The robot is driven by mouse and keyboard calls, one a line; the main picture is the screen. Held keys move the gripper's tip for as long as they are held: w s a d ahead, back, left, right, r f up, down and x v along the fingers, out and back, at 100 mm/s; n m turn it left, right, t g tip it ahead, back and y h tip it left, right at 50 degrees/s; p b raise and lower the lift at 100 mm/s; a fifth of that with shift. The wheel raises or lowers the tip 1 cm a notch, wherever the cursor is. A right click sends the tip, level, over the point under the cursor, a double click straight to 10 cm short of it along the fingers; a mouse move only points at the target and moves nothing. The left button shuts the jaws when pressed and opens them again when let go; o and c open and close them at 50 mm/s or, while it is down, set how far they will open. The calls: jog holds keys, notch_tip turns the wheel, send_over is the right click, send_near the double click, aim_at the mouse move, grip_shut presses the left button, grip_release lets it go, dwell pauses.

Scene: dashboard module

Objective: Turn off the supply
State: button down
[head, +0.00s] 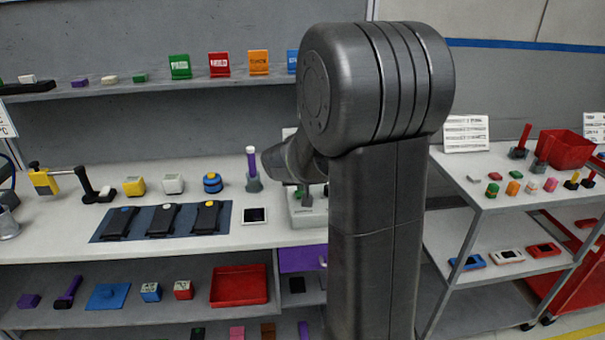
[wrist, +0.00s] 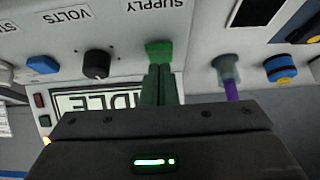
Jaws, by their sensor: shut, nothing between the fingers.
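The module panel (wrist: 125,30) appears upside down in the wrist view. Its green supply switch (wrist: 158,51) sits beside the printed word SUPPLY. My gripper (wrist: 160,72) is shut and empty, with its two dark green fingers together. The fingertips are right at the switch and overlap its edge in the picture; I cannot tell whether they touch it. A display (wrist: 85,101) appears to read IDLE and is partly hidden by my gripper. In the head view the module (head: 306,213) stands on the bench, mostly hidden behind my arm.
A black knob (wrist: 97,63) marked VOLTS and a blue control (wrist: 43,65) sit on the panel beside the switch. A purple-handled item in a grey holder (head: 253,185) and a blue round button (head: 212,183) stand left of the module. A white-edged tablet (head: 254,216) lies nearby.

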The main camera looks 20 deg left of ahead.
jog(key=shift+s+f, duration=0.1)
jog(key=shift+f, duration=0.4)
jog(key=shift+f+b, duration=0.15)
jog(key=shift+b, duration=0.15)
jog(key=f+b, duration=0.1)
jog(key=b, duration=0.3)
jog(key=shift+s+d+t, duration=0.1)
jog(key=shift+t, duration=0.2)
jog(key=shift+r, duration=0.4)
jog(key=shift+r+p, duration=0.65)
jog(key=shift+r, duration=0.05)
